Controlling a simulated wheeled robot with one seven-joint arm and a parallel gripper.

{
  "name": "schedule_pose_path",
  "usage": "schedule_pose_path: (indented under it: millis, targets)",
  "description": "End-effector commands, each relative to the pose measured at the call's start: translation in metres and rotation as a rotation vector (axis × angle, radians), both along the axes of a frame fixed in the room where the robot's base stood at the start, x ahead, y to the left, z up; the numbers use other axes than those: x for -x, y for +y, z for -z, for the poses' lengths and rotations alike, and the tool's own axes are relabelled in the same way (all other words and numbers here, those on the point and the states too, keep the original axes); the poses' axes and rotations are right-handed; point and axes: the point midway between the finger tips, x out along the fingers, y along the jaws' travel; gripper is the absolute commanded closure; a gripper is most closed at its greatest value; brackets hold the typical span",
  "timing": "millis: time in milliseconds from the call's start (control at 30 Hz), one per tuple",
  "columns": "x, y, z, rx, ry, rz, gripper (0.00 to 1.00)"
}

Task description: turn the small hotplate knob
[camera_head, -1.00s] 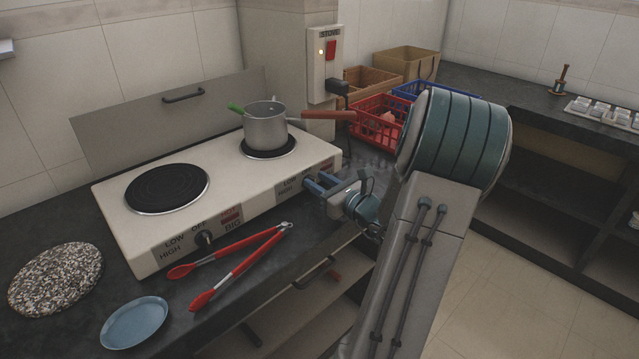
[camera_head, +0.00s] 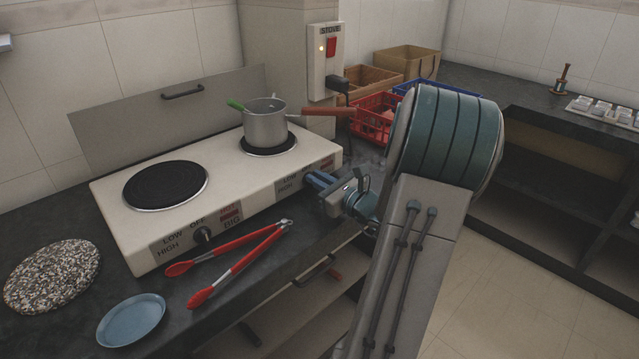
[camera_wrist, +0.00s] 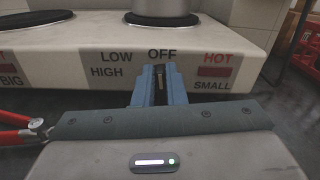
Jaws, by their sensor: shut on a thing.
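The hotplate (camera_head: 120,195) is a cream two-burner unit on the dark counter. Its small knob (camera_wrist: 160,73) is at the right of the front panel, under OFF in the wrist view, and is mostly covered by the fingers. My gripper (camera_head: 311,178) reaches the panel there, and its blue fingers (camera_wrist: 159,88) are shut on the small knob. The head view hides this knob behind the fingers. LOW, HIGH, HOT and SMALL labels surround it in the wrist view. The knob's exact pointing is hard to tell.
A saucepan (camera_head: 265,127) with a red-brown handle stands on the small burner. Red tongs (camera_head: 238,264) lie before the hotplate, beside the big knob (camera_head: 203,235). A blue plate (camera_head: 131,320) and speckled trivet (camera_head: 52,275) lie at left. Baskets (camera_head: 375,118) stand behind my arm.

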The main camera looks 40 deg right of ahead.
Motion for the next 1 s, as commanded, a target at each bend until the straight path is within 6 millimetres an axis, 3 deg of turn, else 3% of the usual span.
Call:
schedule_pose_path:
  millis: [600,1000]
  targets:
    - [0.0007,0.0082,0.0078,0.439,-0.035,0.000,1.00]
    - [0.0010,0.0094,0.0053,0.537,-0.041,0.000,1.00]
